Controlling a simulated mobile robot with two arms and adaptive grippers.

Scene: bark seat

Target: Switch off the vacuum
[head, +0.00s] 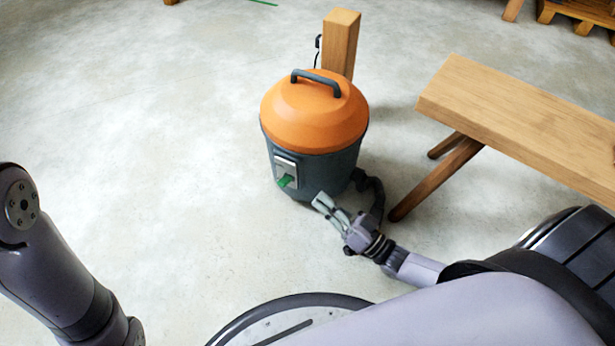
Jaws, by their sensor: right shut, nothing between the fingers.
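The vacuum (314,128) stands upright on the floor, with an orange domed lid, a dark handle and a dark grey drum. On its front left is a light switch plate (285,168) with a green switch (286,181) low on it. My right gripper (319,201) is shut and empty, its fingertips close to the drum's lower front, a little right of and below the green switch. Whether it touches the drum I cannot tell. My left arm shows at the left edge, but its gripper is out of view.
A wooden bench (520,125) with splayed legs stands to the right of the vacuum. A wooden post (341,43) stands right behind it. A dark hose (375,195) curves down at the vacuum's right, close to my right wrist. The floor to the left is clear.

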